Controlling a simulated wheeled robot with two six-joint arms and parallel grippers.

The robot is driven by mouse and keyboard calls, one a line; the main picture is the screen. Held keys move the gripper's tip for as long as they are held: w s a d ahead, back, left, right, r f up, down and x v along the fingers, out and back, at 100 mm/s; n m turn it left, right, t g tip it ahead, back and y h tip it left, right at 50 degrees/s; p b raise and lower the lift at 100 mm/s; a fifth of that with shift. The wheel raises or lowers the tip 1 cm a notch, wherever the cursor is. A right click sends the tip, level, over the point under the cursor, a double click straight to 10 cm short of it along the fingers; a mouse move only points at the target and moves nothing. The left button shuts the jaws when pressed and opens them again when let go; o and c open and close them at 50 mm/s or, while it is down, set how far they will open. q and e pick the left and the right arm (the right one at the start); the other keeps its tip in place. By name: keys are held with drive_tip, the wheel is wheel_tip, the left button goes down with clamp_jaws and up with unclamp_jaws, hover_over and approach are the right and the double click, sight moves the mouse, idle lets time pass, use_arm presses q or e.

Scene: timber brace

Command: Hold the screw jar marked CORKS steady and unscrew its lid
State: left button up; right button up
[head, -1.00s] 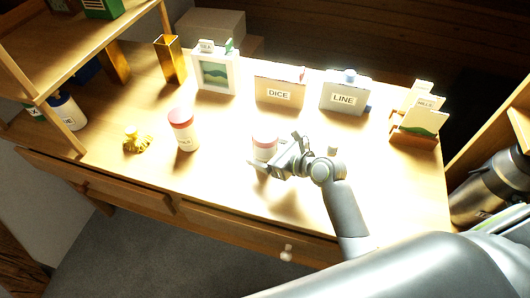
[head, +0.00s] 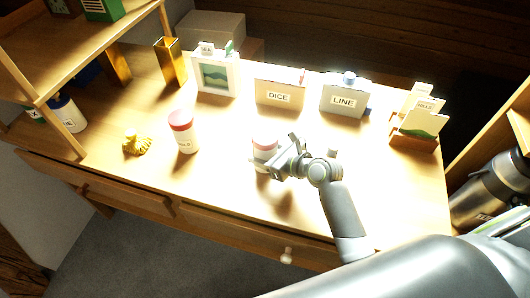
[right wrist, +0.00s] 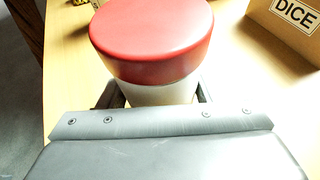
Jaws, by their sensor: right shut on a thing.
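A pale screw jar with a red lid stands upright on the desk; in the head view the jar (head: 264,150) is washed out by glare. In the right wrist view its red lid (right wrist: 152,38) is seated on the pale body (right wrist: 160,95). No label shows on it, so I cannot tell whether it is marked CORKS. My right gripper (head: 262,163) is shut on the jar's body below the lid, with one finger on each side. A second red-lidded jar (head: 184,133) stands to the left, its label too small to read. My left gripper is not in view.
A yellow ornament (head: 137,144) sits at the left. Along the back stand a brass vase (head: 171,62), a picture frame (head: 214,92), a DICE box (head: 279,84), a LINE box (head: 344,86) and a card holder (head: 414,140).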

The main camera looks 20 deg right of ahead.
sight(265, 135)
wheel_tip(265, 135, up, 10)
drive_tip(key=shift+p, duration=1.1)
drive_tip(key=o, duration=0.5)
drive_tip(key=c, duration=0.8)
drive_tip(key=shift+c, duration=0.2)
drive_tip(key=shift+s+d+r, duration=0.2)
drive_tip(key=shift+s+d, duration=0.1)
drive_tip(key=shift+d, duration=0.15)
drive_tip(key=s+d+r+n+g+y, duration=0.3)
drive_tip(key=s+r, duration=0.3)
drive_tip(key=s, duration=0.4)
drive_tip(key=shift+s+d+n+g+y, duration=0.2)
drive_tip(key=shift+d+n+g+y, duration=0.25)
drive_tip(key=shift+n, duration=0.35)
